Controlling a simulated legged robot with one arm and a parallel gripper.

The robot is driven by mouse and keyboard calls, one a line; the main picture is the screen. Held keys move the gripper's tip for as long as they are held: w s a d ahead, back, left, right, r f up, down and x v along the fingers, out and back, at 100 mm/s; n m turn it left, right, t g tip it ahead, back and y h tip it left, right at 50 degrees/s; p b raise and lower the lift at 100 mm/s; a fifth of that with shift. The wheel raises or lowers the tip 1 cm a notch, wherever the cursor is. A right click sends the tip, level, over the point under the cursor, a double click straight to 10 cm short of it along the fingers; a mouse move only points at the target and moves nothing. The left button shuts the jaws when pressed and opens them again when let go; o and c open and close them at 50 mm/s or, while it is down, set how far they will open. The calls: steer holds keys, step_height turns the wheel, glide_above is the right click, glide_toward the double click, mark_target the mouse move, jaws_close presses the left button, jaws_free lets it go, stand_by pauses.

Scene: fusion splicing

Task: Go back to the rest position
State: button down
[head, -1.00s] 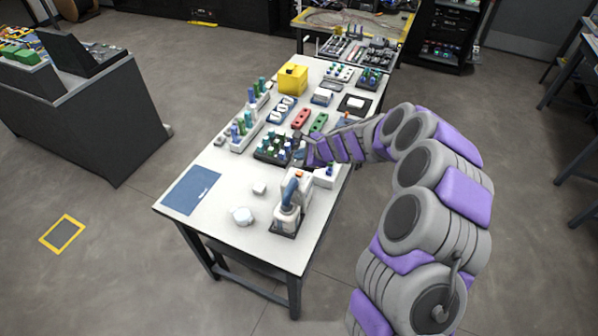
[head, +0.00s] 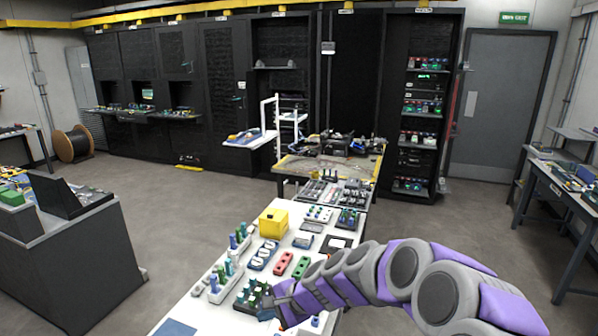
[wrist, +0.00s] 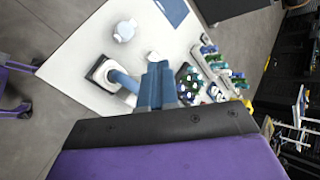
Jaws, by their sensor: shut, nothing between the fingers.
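My gripper (head: 266,308) is over the near part of the white worktable (head: 187,306) in the head view, beside a dark rack (head: 252,292) of green and blue pieces. In the wrist view my gripper (wrist: 157,84) shows as two blue fingers pressed together with nothing between them. A white device with a blue handle (wrist: 124,81) stands on the table just left of the fingers in that view. My arm reaches in from the right and is bent.
A yellow box (head: 273,222), a red holder (head: 283,264) and a green holder (head: 301,267) sit farther along the table. A second bench (head: 290,167) stands behind it. A grey console (head: 80,250) stands left, with open floor between.

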steer(key=s+d+r+n+g+h, duration=0.1)
steer(key=s+d+r+n, duration=0.15)
steer(key=s, duration=0.65)
steer(key=s+d+r+n+g+h, duration=0.2)
steer(key=s+d+n, duration=0.2)
steer(key=s, duration=0.4)
steer(key=s+d+n+g+h, duration=0.1)
steer(key=s+d+h, duration=0.1)
steer(key=s+d, duration=0.5)
steer(key=s+d+n+h, duration=0.2)
steer(key=s+d, duration=0.6)
steer(key=s, duration=0.5)
steer(key=shift+s+d+g+h, duration=0.15)
steer(key=shift+s+g+h, duration=0.2)
steer(key=shift+h, duration=0.35)
